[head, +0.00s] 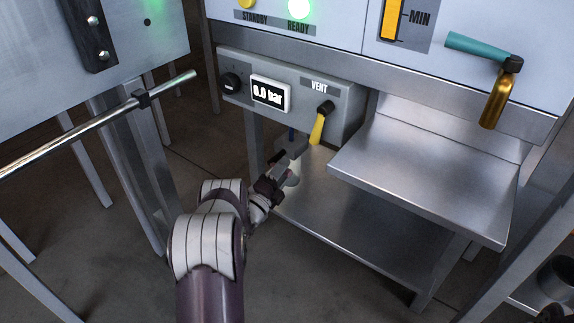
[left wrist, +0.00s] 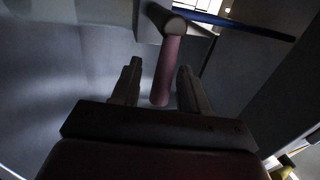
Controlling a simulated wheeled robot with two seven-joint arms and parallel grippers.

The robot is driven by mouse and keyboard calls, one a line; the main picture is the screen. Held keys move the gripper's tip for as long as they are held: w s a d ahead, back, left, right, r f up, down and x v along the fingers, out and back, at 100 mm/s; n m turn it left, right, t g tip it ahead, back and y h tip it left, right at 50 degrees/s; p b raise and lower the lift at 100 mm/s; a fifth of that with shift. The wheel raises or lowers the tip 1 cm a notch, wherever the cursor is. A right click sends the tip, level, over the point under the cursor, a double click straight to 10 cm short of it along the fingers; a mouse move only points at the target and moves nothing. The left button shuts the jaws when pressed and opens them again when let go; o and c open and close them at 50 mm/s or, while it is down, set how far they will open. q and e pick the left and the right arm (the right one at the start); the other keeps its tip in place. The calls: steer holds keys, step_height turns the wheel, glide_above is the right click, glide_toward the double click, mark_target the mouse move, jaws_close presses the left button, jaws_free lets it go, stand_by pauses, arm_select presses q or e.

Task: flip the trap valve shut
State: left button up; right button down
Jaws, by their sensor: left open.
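A dull pink pipe (left wrist: 170,65) hangs below the fitting. My left gripper (head: 297,152) is open below the box. In the left wrist view its fingers (left wrist: 159,72) stand on either side of the pipe in the picture; I cannot tell whether they touch it. My right gripper is not in view.
A steel shelf (head: 425,170) juts out at the right. A lower shelf (head: 345,220) lies beneath. A metal rod (head: 85,128) crosses at left.

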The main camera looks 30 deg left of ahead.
arm_select(q)
steer(key=p+v, duration=0.4)
steer(key=v, duration=0.6)
steer(key=shift+s, duration=0.35)
steer(key=shift+f, duration=0.15)
